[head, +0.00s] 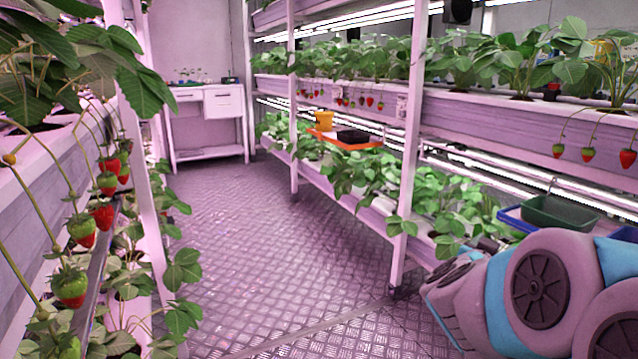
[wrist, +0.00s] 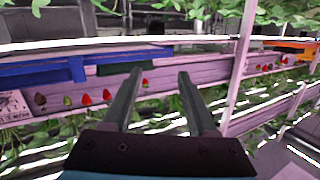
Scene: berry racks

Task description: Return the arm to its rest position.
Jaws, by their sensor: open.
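My gripper (wrist: 157,78) shows in the wrist view with its two dark fingers parallel and well apart. Nothing is between the fingers. They point toward a planter trough (wrist: 205,95) with red strawberries hanging along its front. In the head view my arm is folded at the lower right, close to the right-hand rack. My gripper's fingers cannot be made out in that view.
Right rack trough (head: 480,115) bears strawberry plants. A dark green tray (head: 558,214) lies beside my arm. An orange tray (head: 345,143) sits further along. Left rack post (head: 140,170) and hanging berries (head: 72,285) are close. The aisle floor (head: 270,240) is clear to a white table (head: 208,105).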

